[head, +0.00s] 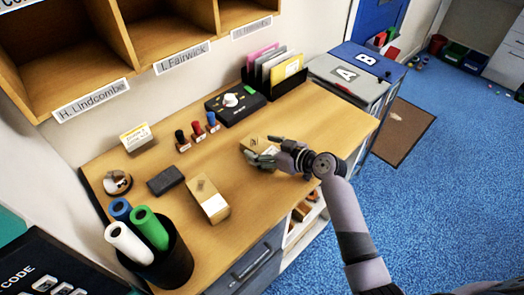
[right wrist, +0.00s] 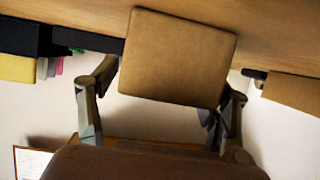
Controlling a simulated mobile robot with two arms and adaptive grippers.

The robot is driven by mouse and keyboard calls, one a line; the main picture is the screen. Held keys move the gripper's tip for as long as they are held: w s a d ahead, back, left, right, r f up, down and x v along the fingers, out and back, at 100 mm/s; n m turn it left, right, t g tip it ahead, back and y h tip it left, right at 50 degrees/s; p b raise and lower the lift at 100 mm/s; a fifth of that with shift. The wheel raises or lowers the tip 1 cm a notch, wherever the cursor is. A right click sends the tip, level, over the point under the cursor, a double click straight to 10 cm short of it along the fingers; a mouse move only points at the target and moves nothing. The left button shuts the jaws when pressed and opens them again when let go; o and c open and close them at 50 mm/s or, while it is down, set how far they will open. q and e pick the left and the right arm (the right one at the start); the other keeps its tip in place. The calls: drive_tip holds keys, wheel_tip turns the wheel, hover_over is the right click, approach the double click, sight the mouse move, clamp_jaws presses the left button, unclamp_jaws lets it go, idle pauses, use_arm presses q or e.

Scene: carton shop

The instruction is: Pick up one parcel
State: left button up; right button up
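A small brown parcel (head: 258,145) lies at the front right part of the wooden desk. My right gripper (head: 265,157) is at this parcel, with its fingers spread to either side of it. In the right wrist view the parcel (right wrist: 178,55) fills the space between the two fingers (right wrist: 165,95); whether both press on it is not clear, as the fingertips are partly hidden. My left gripper is out of view.
The desk (head: 240,125) also holds a black cup with rolls (head: 165,260), a dark block (head: 165,181), several stamps (head: 197,132), a black device (head: 235,103) and a folder rack (head: 275,75). Grey bin A (head: 340,90) stands beyond the desk's right end. Shelves (head: 160,35) hang above.

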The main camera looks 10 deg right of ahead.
drive_tip(key=c, duration=1.2)
drive_tip(key=shift+c, duration=0.3)
drive_tip(key=shift+r, duration=0.1)
